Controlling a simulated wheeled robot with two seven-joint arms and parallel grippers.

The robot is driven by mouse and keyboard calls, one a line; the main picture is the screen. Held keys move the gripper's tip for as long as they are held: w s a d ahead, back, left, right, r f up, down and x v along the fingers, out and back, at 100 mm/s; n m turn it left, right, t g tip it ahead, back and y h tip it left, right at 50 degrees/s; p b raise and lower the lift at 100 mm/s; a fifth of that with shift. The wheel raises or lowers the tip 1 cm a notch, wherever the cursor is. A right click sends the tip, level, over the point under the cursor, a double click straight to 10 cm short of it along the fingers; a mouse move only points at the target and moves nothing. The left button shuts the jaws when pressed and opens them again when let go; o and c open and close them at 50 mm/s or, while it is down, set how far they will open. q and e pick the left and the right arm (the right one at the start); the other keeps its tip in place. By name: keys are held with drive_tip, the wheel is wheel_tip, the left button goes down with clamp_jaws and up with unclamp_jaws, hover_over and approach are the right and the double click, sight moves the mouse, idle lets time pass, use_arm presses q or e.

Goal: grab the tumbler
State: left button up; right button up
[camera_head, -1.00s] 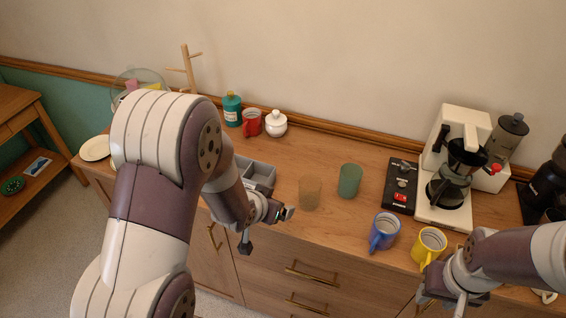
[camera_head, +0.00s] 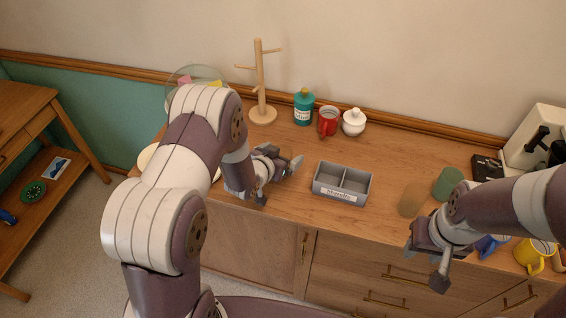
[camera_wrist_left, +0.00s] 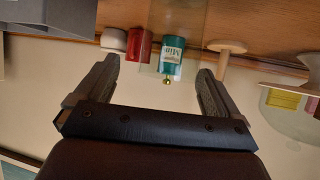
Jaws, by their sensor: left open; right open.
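Two cups stand on the wooden cabinet top: a see-through amber tumbler (camera_head: 411,199) and a green cup (camera_head: 447,184) right behind it. My left gripper (camera_head: 280,180) is open over the left part of the cabinet, well left of both cups. In the left wrist view, my open left fingers (camera_wrist_left: 158,68) frame a pale see-through shape (camera_wrist_left: 195,30) with the teal bottle showing behind it; I cannot tell what this shape is. My right gripper (camera_head: 424,262) is open in front of the cabinet, below the amber tumbler.
A grey two-part labelled box (camera_head: 342,184) sits between my left gripper and the tumbler. Behind are a teal bottle (camera_head: 304,108), red mug (camera_head: 328,121), white lidded pot (camera_head: 353,123) and wooden mug tree (camera_head: 261,80). Blue (camera_head: 490,246) and yellow (camera_head: 534,255) mugs stand at right.

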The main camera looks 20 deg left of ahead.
sight(286, 150)
use_arm(q)
drive_tip(key=w, duration=0.1)
drive_tip(key=f, duration=0.1)
drive_tip(key=w, duration=0.1)
drive_tip(key=shift+w+a+f, duration=0.25)
drive_tip(key=shift+w+f, duration=0.05)
drive_tip(key=shift+w, duration=0.05)
drive_tip(key=shift+w+f, duration=0.25)
drive_tip(key=shift+w, duration=0.05)
drive_tip(key=shift+d, duration=0.25)
drive_tip(key=shift+r, duration=0.1)
drive_tip(key=c, duration=0.4)
drive_tip(key=shift+s, duration=0.1)
drive_tip(key=c, duration=0.5)
drive_tip(key=shift+c, duration=1.3)
use_arm(e)
drive_tip(key=shift+a+r, duration=0.35)
drive_tip(key=shift+r, duration=0.2)
drive_tip(key=shift+w, duration=0.1)
